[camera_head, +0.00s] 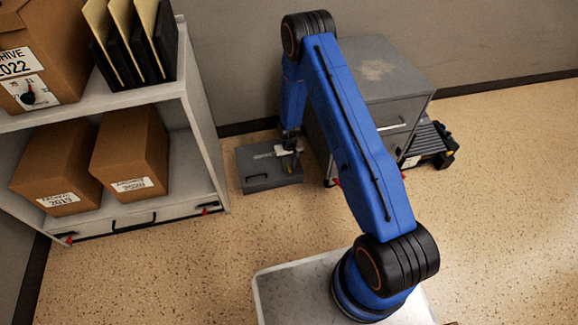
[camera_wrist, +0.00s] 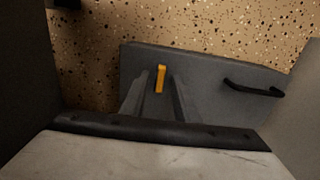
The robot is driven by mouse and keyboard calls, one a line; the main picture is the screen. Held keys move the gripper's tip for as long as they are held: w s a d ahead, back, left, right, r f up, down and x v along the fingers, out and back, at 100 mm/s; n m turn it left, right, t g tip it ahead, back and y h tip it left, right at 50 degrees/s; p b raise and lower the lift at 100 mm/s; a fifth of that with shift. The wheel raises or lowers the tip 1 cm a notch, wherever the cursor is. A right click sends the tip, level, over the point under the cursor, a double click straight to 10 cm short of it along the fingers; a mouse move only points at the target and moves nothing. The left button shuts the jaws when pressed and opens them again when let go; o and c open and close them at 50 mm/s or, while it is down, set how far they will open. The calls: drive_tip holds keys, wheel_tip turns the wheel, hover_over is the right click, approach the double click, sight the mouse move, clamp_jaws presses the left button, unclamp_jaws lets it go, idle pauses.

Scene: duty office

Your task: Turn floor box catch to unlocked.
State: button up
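The floor box (camera_head: 272,182) is a low dark grey box on the floor between the shelf and the grey cabinet. In the wrist view the floor box (camera_wrist: 222,66) shows its grey top and a black handle (camera_wrist: 254,89) on the right. A small yellow-orange catch (camera_wrist: 160,79) stands out on the box. My gripper (camera_head: 291,160) points down over the box, with my blue arm above it. In the wrist view my gripper (camera_wrist: 161,83) is open, with a finger on each side of the catch. I cannot tell whether the fingers touch it.
A white shelf (camera_head: 185,120) with brown archive boxes (camera_head: 130,155) and black folders stands at the left. A grey cabinet (camera_head: 385,75) stands close on the right of the floor box, with a black object (camera_head: 432,145) beside it. Speckled floor in front is clear.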

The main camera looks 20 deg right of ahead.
drive_tip(key=shift+r, duration=0.1)
wheel_tip(320, 180, up, 17)
idle(0.8)
drive_tip(key=shift+r, duration=0.1)
wheel_tip(320, 180, up, 20)
drive_tip(key=f+t, duration=0.1)
hover_over(289, 167)
drive_tip(key=s+d, duration=0.2)
drive_tip(key=s, duration=0.2)
drive_tip(key=s+d+r+t, duration=0.1)
drive_tip(key=s+r, duration=0.4)
drive_tip(key=r, duration=0.3)
drive_tip(key=s+d+r, duration=0.1)
drive_tip(key=s+r, duration=0.4)
drive_tip(key=r, duration=0.2)
drive_tip(key=s+d+r+t, duration=0.1)
drive_tip(key=s+r, duration=0.3)
drive_tip(key=s, duration=0.5)
drive_tip(key=s+d+r+t, duration=0.1)
drive_tip(key=s+r, duration=0.3)
drive_tip(key=s, duration=0.6)
drive_tip(key=s+d+r, duration=0.1)
drive_tip(key=s+r, duration=0.3)
drive_tip(key=s, duration=0.6)
drive_tip(key=shift+s+r+t, duration=0.25)
drive_tip(key=shift+t, duration=0.15)
